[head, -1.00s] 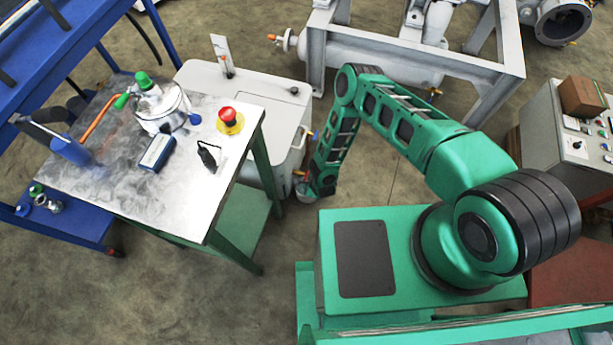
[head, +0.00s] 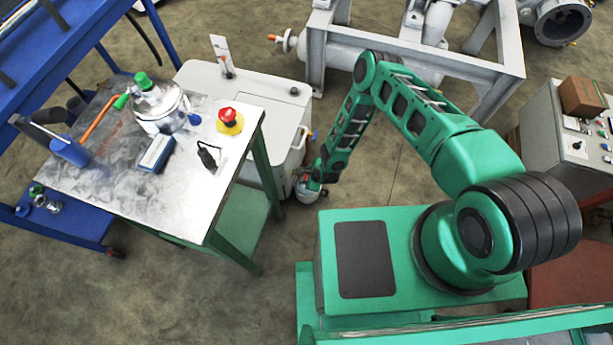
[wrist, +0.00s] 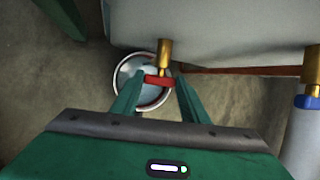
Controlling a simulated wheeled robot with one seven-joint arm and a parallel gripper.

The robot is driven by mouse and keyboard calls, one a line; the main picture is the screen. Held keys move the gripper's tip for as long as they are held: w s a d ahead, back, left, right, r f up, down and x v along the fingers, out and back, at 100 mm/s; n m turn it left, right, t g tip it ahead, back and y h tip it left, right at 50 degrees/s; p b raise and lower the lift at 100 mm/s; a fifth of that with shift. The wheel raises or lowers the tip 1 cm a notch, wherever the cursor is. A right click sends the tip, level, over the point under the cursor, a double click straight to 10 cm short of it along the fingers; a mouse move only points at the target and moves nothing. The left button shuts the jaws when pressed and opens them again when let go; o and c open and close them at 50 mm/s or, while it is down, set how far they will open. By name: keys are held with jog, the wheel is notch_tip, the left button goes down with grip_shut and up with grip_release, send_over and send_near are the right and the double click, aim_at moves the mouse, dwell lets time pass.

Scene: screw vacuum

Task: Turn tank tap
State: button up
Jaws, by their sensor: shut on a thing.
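The tank (head: 262,88) is a pale grey box behind the metal work table in the head view. In the wrist view its grey wall (wrist: 220,25) fills the top, with a brass tap (wrist: 164,55) that has a red handle (wrist: 159,81). My gripper (wrist: 158,84) is shut on the red handle, one green finger on each side. A round pail with a pale rim (wrist: 121,78) stands below the tap, partly hidden by my fingers. In the head view my gripper is low beside the tank, and its fingertips are too small to make out.
A second brass tap with a blue handle (wrist: 308,102) is at the right in the wrist view. The metal table (head: 105,185) holds a glass vessel (head: 160,108) and a red emergency button (head: 228,115). A grey metal frame (head: 410,55) stands behind. Floor is clear in front of the table.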

jog(key=shift+w+d+r+m+g+y, duration=0.1)
jog(key=shift+w+d+m+g+y, duration=0.15)
jog(key=shift+g, duration=0.5)
jog(key=shift+w+r+m+g+y, duration=0.15)
jog(key=shift+w+g+y, duration=0.15)
jog(key=shift+g, duration=0.45)
jog(key=shift+w+f, duration=0.1)
jog(key=shift+w, duration=0.05)
jog(key=o, duration=1.1)
jog(key=shift+c, duration=0.2)
jog(key=shift+s, duration=0.2)
jog(key=v, duration=1)
jog(key=shift+w+r, duration=0.15)
jog(key=shift+r, duration=0.15)
jog(key=shift+d, duration=0.15)
